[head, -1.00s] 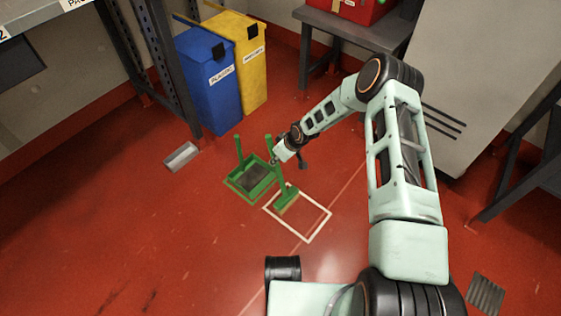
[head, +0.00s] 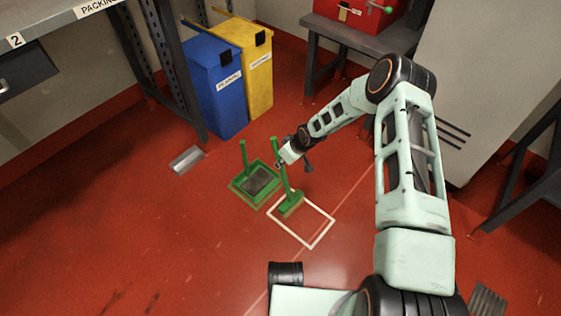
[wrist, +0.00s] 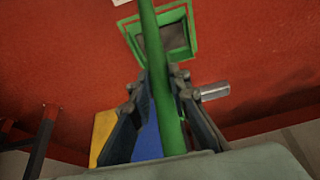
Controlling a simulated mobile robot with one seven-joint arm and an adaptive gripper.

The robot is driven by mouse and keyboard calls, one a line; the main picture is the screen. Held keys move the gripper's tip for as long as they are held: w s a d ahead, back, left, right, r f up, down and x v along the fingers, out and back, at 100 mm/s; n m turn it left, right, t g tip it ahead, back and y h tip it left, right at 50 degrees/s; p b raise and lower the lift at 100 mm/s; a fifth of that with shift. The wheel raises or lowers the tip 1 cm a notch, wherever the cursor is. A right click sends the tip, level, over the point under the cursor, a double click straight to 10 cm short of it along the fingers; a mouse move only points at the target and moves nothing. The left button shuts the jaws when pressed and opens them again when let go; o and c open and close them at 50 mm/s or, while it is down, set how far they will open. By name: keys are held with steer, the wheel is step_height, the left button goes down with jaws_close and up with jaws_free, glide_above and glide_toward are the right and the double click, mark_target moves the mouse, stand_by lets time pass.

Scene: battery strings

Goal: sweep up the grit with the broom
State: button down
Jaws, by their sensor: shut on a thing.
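My gripper (head: 283,160) is shut on the green handle of the broom (head: 291,204). In the wrist view the handle (wrist: 165,60) runs between the two fingers (wrist: 160,88). The broom stands nearly upright, its head low at the far corner of a white square outline (head: 323,234) on the floor; whether it touches the floor I cannot tell. The green dustpan (head: 237,184), with an upright handle, sits just left of the broom inside a green floor outline. It also shows in the wrist view (wrist: 190,20). Its inside looks dark. I cannot make out grit.
A blue bin (head: 217,95) and a yellow bin (head: 258,75) stand behind the dustpan, beside a shelf post (head: 178,80). A small grey object (head: 187,160) lies on the floor to the left. A grey bench (head: 340,35) carries a red box. The left foreground floor is open.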

steer(key=s+d+p, duration=0.2)
steer(key=s+d, duration=0.5)
steer(key=d, duration=0.3)
steer(key=s+d+f+p, duration=0.1)
steer(key=s+d, duration=0.6)
steer(key=d, duration=0.2)
steer(key=shift+s+d+p, duration=0.15)
steer(key=shift+d+p, duration=0.25)
steer(key=shift+f+b, duration=0.85)
steer(key=shift+f, duration=0.1)
steer(key=shift+w+a+f+b, duration=0.1)
steer(key=shift+w+a+b, duration=0.55)
steer(key=shift+w+a, duration=1.95)
steer(key=shift+w+a+b, duration=0.65)
steer(key=shift+w+a, duration=1.1)
steer(key=shift+a, duration=1.6)
steer(key=shift+w+a+f+b, duration=0.1)
steer(key=shift+w+a+b, duration=0.55)
steer(key=shift+w+a, duration=1.95)
steer(key=shift+w+a+f, duration=0.1)
steer(key=shift+w+a, duration=0.15)
steer(key=shift+a, duration=0.55)
steer(key=shift+w+a+f, duration=0.1)
steer(key=shift+w+a, duration=0.1)
steer(key=shift+a, duration=0.6)
